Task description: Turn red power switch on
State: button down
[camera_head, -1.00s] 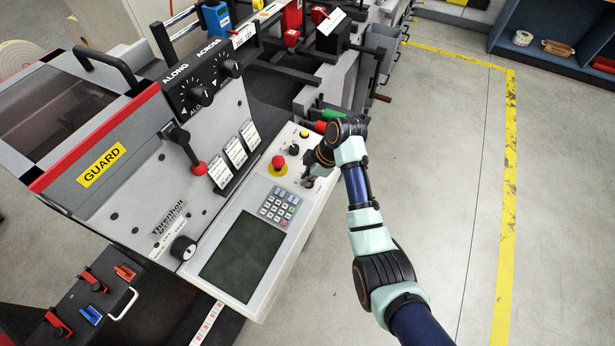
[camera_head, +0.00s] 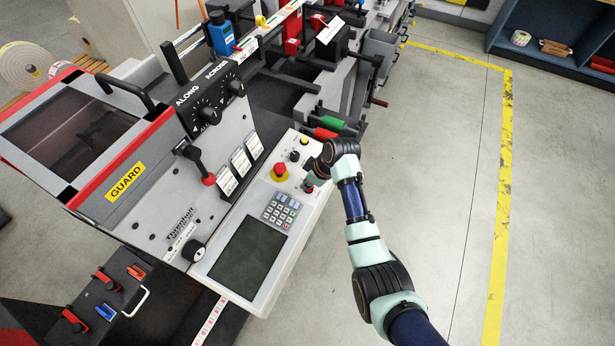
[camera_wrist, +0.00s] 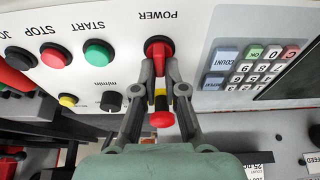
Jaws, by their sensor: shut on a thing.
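The red power switch (camera_wrist: 158,46) sits on the light control panel under the upside-down POWER label in the wrist view. My gripper (camera_wrist: 158,64) reaches it over the emergency stop, with both fingertips shut on its near part. The top of the switch shows above the fingertips; whether it stands on or off I cannot tell. In the head view my gripper (camera_head: 313,176) is at the panel's right edge, and little of the switch can be made out there.
A red emergency stop (camera_wrist: 161,119) with a yellow base stands between my fingers, close to both. The green START button (camera_wrist: 98,53), the black knob (camera_wrist: 111,101) and the keypad (camera_wrist: 262,66) are near. Clear floor (camera_head: 430,180) lies right of the machine.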

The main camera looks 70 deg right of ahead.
jog(key=m+h+p, duration=0.1)
jog(key=m+p, duration=0.2)
jog(key=m, duration=0.2)
jog(key=shift+d+r+p, duration=0.1)
jog(key=shift+d+p, duration=0.05)
jog(key=shift+p, duration=0.25)
dwell(0.3)
jog(key=c, duration=1.2)
grip_release()
jog(key=shift+c, duration=0.2)
jog(key=v, duration=1.2)
jog(key=shift+w, duration=0.1)
